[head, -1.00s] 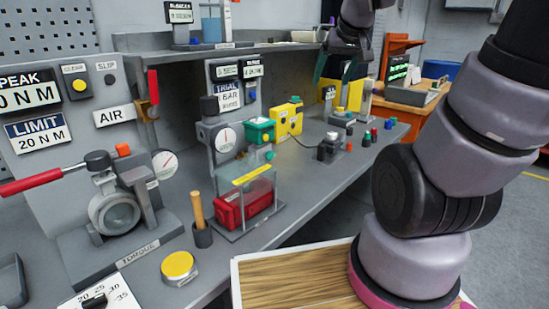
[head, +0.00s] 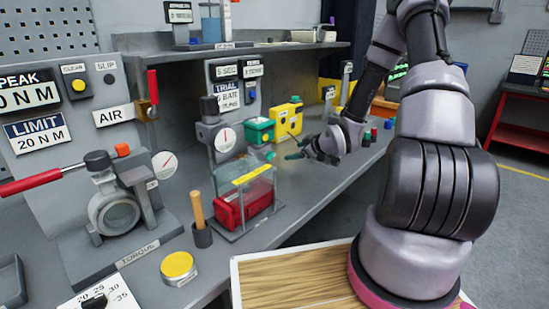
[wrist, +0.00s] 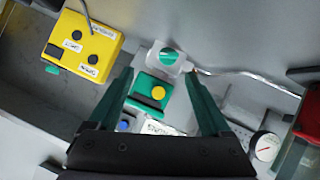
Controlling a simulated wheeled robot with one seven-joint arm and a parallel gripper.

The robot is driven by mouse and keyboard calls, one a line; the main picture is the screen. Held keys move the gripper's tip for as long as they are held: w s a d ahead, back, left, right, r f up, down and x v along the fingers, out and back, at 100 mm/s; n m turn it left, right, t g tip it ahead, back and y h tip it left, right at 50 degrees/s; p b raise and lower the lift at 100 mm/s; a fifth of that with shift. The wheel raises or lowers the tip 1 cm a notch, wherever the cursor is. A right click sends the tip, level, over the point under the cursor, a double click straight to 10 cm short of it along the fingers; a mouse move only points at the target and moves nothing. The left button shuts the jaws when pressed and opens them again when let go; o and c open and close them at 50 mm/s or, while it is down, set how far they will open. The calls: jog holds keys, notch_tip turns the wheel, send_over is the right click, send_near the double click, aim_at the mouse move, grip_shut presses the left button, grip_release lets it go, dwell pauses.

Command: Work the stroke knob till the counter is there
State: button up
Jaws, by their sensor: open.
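My gripper (head: 297,151) is open and empty, its teal fingers pointing left toward the actuator station at mid-bench. In the wrist view the spread fingers (wrist: 160,80) frame a green block with a yellow round knob (wrist: 158,92), seen beyond and between them with no visible contact. I cannot tell which part is the stroke knob. The station's small display panel (head: 229,92) stands behind the gauge (head: 225,138); its small text is hard to read, so I cannot confirm the counter.
A green box (head: 259,131) and yellow box (head: 288,118) stand close left of my gripper. A clear guard over a red block (head: 230,211) stands in front. The torque rig (head: 116,213), wooden-handled tool (head: 197,211) and yellow-topped tin (head: 178,265) occupy the left.

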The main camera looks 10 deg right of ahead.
aim_at(273, 156)
jog(key=shift+s+a+f+t+y, duration=0.1)
jog(key=shift+a+f+t+y, duration=0.2)
jog(key=shift+f, duration=0.25)
jog(key=shift+a+f+t+y, duration=0.2)
jog(key=shift+a+f+t, duration=0.15)
jog(key=shift+f, duration=0.2)
jog(key=shift+a+f+n, duration=0.15)
jog(key=shift+a+n, duration=0.1)
jog(key=shift+n, duration=0.05)
jog(key=x, duration=1)
jog(key=shift+w+a, duration=0.25)
jog(key=shift+w, duration=0.1)
grip_shut()
jog(key=shift+w+d+m+g+y, duration=0.1)
jog(key=shift+d+m+g+y, duration=0.2)
jog(key=shift+m+y, duration=0.6)
jog(key=shift+a+m+g, duration=0.15)
jog(key=shift+m+g, duration=0.2)
jog(key=shift+m, duration=0.35)
